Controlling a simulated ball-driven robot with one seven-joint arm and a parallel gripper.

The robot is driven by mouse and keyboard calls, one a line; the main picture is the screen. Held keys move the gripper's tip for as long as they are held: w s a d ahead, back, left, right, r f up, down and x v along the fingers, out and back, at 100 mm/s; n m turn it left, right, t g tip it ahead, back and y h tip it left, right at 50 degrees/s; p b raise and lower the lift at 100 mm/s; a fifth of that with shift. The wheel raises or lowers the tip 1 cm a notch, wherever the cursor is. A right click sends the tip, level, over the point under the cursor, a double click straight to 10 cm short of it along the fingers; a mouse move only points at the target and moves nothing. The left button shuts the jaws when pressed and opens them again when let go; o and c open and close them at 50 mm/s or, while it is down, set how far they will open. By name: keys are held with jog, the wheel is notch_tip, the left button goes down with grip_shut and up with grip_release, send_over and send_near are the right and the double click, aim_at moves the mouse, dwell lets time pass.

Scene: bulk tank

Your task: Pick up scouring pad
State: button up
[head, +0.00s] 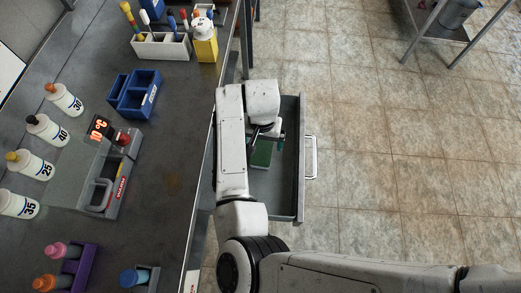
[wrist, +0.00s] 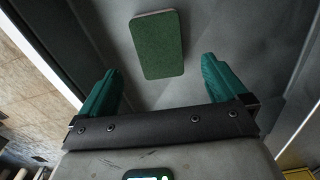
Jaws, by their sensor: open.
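The scouring pad (wrist: 158,45) is a green rectangle with a pale edge. It lies flat on the grey floor of an open drawer (head: 285,195). In the wrist view it is ahead of my open, empty gripper (wrist: 160,80), centred between the two teal fingers and beyond their tips. In the head view the pad (head: 261,154) shows just below my gripper (head: 272,135), which is over the drawer and partly hidden by my wrist. The height of the fingers above the pad is hard to tell.
The drawer's walls stand around my gripper, with a handle (head: 311,157) on the right side. The dark counter (head: 165,180) at left holds bottles, blue bins (head: 138,95), a heated device (head: 118,175) and a tool holder (head: 160,46).

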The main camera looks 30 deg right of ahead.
aim_at(262, 152)
jog(key=shift+s+a+f+p, duration=0.1)
jog(key=shift+f+p, duration=0.15)
jog(key=shift+f, duration=1.35)
jog(key=shift+s+a+f+p, duration=0.1)
jog(key=shift+f+p, duration=0.1)
jog(key=shift+f, duration=1.4)
jog(key=c, duration=1.1)
jog(key=shift+w, duration=0.1)
jog(key=shift+r, duration=0.45)
notch_tip(262, 152, up, 2)
jog(key=shift+r+b, duration=0.2)
jog(key=shift+b, duration=0.3)
jog(key=s+d+r, duration=0.1)
jog(key=s+r, duration=0.2)
jog(key=s, duration=0.1)
jog(key=s+d+r, duration=0.1)
jog(key=s+r, duration=0.2)
jog(key=s, duration=0.2)
jog(key=s+d+r, duration=0.1)
jog(key=s+r, duration=0.2)
jog(key=s, duration=0.1)
jog(key=shift+s+d+r, duration=0.3)
jog(key=shift+s+r, duration=0.05)
jog(key=shift+r, duration=0.05)
